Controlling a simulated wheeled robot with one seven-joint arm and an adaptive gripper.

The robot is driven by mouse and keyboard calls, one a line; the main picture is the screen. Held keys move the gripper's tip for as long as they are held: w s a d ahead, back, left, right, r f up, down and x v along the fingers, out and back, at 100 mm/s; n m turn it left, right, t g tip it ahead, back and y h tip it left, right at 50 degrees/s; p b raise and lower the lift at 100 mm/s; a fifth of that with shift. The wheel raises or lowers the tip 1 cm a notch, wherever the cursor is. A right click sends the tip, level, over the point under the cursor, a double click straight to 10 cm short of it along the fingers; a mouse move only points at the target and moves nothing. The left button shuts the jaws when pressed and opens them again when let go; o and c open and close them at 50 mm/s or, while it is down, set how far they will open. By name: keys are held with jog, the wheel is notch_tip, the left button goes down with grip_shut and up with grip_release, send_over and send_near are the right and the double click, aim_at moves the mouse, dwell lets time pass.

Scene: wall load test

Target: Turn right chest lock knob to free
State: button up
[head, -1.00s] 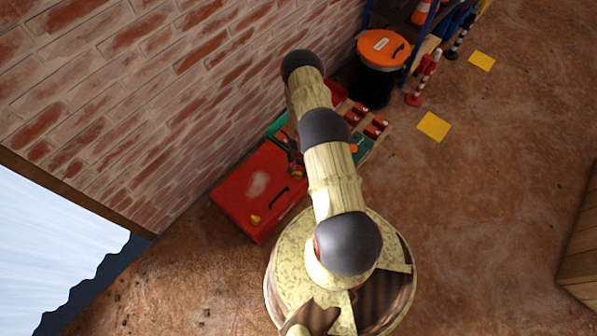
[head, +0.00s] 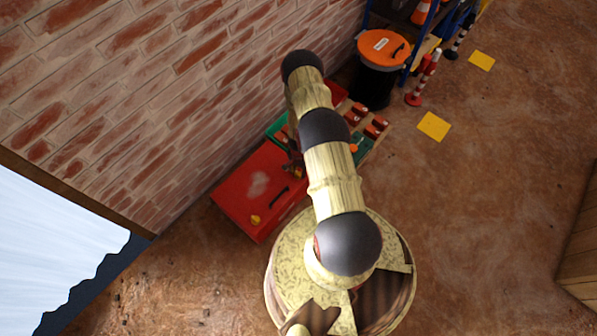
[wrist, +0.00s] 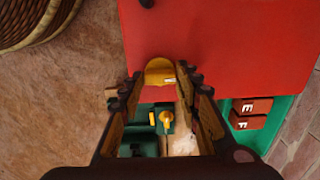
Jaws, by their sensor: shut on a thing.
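The red chest (head: 240,195) lies by the brick wall in the head view. Its red lid also fills the upper part of the wrist view (wrist: 230,50). The right lock knob (wrist: 160,72) is yellow with a small pale mark and sits at the chest's edge, between my fingertips. My gripper (wrist: 160,82) is shut on this knob. In the head view my gripper (head: 293,163) is small and dark at the chest's right end and largely covers the knob. The other yellow knob (head: 255,219) is at the chest's front left. The exact turn angle of the right knob is unclear.
A black handle (head: 278,196) is on the chest between the knobs. A green tray (wrist: 285,108) with lettered red blocks (wrist: 250,107) lies beside the chest. A black bin with an orange lid (head: 384,47) stands farther back. Open floor lies to the right.

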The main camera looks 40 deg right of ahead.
aim_at(298, 173)
jog(key=o, duration=1.1)
jog(key=shift+o, duration=0.3)
jog(key=shift+r, duration=3.75)
jog(key=shift+a, duration=0.1)
